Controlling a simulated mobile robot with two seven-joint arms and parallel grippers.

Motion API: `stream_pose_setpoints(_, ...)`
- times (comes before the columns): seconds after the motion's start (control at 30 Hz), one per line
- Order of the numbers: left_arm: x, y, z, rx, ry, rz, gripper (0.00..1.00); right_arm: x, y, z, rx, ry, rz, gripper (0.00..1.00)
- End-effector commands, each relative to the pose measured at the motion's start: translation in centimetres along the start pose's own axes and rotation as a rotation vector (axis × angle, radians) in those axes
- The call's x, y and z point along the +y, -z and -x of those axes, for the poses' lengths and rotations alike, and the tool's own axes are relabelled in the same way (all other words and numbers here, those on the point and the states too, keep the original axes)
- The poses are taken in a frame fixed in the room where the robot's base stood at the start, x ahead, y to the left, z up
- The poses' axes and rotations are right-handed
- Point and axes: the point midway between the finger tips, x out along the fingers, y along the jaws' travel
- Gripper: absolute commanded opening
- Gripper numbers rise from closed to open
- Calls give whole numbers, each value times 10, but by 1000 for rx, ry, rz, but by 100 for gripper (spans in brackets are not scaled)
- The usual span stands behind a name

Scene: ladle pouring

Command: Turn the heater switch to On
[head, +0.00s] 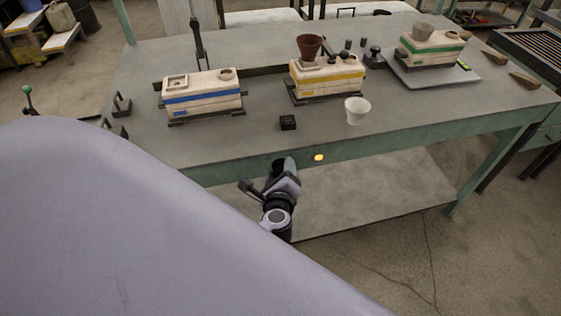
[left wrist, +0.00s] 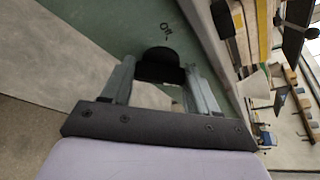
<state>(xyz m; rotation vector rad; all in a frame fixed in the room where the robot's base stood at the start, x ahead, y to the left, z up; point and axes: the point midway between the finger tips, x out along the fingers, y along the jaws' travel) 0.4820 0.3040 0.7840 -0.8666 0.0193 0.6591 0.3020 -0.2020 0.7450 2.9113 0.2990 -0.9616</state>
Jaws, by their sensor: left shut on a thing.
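The heater switch shows in the left wrist view as a dark round knob (left wrist: 160,62) on the green front of the table. My left gripper (head: 284,168) is at the table's front edge in the head view. In the left wrist view its two fingers (left wrist: 160,78) stand on either side of the knob and are shut on it. Small dark lettering (left wrist: 167,31) is on the green face beside the knob; I cannot read it surely. The gripper hides the knob in the head view. A small amber light (head: 319,157) glows to the right of the gripper. My right gripper is not in view.
On the grey table (head: 240,140) stand blue-striped (head: 201,93), yellow-striped (head: 328,78) and green-striped (head: 432,47) moulds. A white cup (head: 357,110) and a small black block (head: 288,122) are near the front edge. A lower shelf (head: 375,190) is below.

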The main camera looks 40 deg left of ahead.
Motion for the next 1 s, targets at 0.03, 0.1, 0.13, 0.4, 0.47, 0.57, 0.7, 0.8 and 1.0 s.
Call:
stream_pose_setpoints(0.03,-1,-2,-1,-4,0,-4,29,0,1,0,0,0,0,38)
stream_pose_setpoints(0.1,-1,-2,-1,-4,0,-6,29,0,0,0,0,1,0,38)
stream_pose_setpoints(0.13,-1,-2,-1,-4,0,-7,29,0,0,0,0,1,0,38)
stream_pose_setpoints(0.4,-1,-2,-1,-5,0,-7,69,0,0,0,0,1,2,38)
stream_pose_setpoints(0.47,-1,-2,-1,-4,0,-7,85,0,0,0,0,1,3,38)
stream_pose_setpoints(0.57,0,-1,-1,-3,0,-6,85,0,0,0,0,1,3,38)
stream_pose_setpoints(0.7,0,-1,0,-2,0,-5,85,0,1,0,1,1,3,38)
stream_pose_setpoints(0.8,0,-1,0,-1,-1,-5,85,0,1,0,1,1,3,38)
stream_pose_setpoints(1.0,-1,-2,-1,-1,-1,-5,85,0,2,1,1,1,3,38)
